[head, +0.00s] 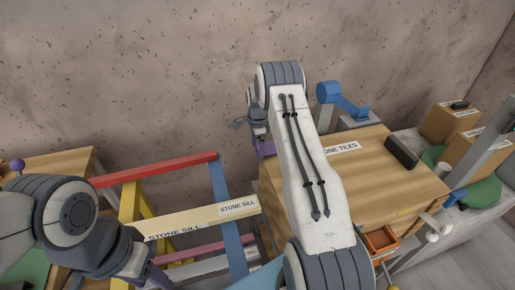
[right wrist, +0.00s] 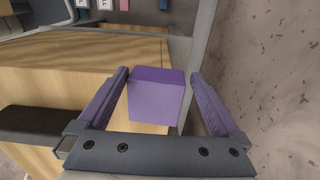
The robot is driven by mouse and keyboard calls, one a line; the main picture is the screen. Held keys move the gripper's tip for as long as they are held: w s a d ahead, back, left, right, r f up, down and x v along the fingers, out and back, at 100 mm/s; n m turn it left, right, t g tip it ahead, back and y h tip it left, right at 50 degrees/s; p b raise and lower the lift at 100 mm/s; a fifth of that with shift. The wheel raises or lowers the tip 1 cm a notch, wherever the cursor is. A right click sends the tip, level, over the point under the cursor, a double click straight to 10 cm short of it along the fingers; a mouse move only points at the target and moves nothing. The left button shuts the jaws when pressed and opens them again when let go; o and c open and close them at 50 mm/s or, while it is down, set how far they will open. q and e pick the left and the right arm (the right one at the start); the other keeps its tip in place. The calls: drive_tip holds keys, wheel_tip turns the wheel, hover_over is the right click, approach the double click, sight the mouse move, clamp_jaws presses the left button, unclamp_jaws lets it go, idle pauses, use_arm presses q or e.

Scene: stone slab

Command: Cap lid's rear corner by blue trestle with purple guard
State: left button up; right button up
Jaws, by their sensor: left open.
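The wooden lid (head: 375,165) with a "STONE TILES" label fills the centre right of the head view; it also shows in the right wrist view (right wrist: 95,62). The blue trestle (head: 219,180) stands left of its rear left corner. My right gripper (head: 262,148) is at that corner, partly hidden by my arm. In the right wrist view, the purple guard (right wrist: 157,100) is between the fingertips, nearly filling the gap, and overlaps the lid's edge. I cannot tell whether it touches the lid. My left gripper (head: 155,277) is open at the lower left, partly cut off.
A pale sill (head: 200,218) and a red bar (head: 160,168) lie left of the lid. A dark block (head: 401,152) sits on the lid's right part. A blue clamp-like arm (head: 342,100) stands behind it. Boxes (head: 450,122) stand at right; a stone wall closes the back.

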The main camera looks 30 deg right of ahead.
wheel_tip(320, 180, up, 11)
drive_tip(key=b, duration=0.1)
drive_tip(key=shift+f+b, duration=0.2)
drive_tip(key=shift+b, duration=0.15)
